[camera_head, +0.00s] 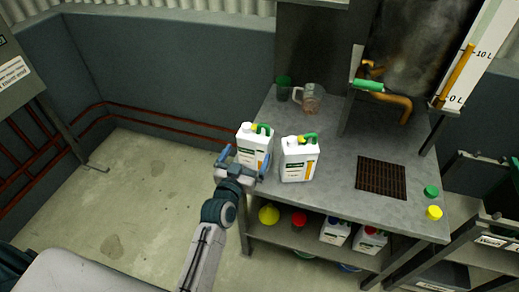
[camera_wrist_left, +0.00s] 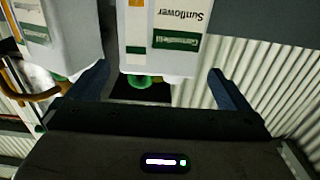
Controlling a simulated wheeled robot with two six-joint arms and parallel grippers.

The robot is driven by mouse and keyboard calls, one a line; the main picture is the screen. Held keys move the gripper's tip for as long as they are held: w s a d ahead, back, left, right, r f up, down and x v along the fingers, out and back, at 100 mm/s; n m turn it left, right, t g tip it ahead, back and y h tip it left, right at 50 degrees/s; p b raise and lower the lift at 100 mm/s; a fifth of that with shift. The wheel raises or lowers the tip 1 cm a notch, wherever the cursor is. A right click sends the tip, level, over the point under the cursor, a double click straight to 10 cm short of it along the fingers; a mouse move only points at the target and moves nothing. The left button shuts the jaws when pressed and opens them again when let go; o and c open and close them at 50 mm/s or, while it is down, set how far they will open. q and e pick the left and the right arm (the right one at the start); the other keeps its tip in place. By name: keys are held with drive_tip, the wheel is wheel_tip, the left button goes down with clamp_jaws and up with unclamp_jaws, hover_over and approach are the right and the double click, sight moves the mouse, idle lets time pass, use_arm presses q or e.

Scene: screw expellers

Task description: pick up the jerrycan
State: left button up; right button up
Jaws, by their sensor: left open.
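Two white jerrycans with green labels stand upright side by side on the metal bench. The left jerrycan (camera_head: 251,148) has a green cap or handle part at its top. The right jerrycan (camera_head: 298,161) stands just beside it. My left gripper (camera_head: 245,164) is open at the front of the left jerrycan, low on it. In the left wrist view a jerrycan labelled Sunflower (camera_wrist_left: 165,35) appears upside down between the open fingers, and the other jerrycan (camera_wrist_left: 57,35) is at left. Whether the fingers touch it, I cannot tell. My right gripper does not show.
The bench (camera_head: 335,190) has a dark grate (camera_head: 381,178), a glass jug (camera_head: 311,98), a green cup (camera_head: 283,88) and loose green and yellow caps (camera_head: 434,212) on it. A hopper spout (camera_head: 390,95) hangs behind. More jerrycans (camera_head: 335,231) stand on the lower shelf.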

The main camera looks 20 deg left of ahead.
sight(251, 146)
use_arm(q)
drive_tip(key=w, duration=0.2)
drive_tip(key=shift+w, duration=0.4)
drive_tip(key=shift+w+f+p, duration=0.1)
drive_tip(key=shift+w+p, duration=0.25)
drive_tip(key=shift+w, duration=0.15)
drive_tip(key=w, duration=0.2)
drive_tip(key=w+p, duration=0.1)
drive_tip(key=w, duration=0.1)
drive_tip(key=shift+w+d+f, duration=0.1)
drive_tip(key=shift+d+f, duration=0.05)
drive_tip(key=shift+f, duration=0.2)
drive_tip(key=shift+w, duration=0.2)
drive_tip(key=c, duration=0.9)
drive_tip(key=shift+c, duration=1.3)
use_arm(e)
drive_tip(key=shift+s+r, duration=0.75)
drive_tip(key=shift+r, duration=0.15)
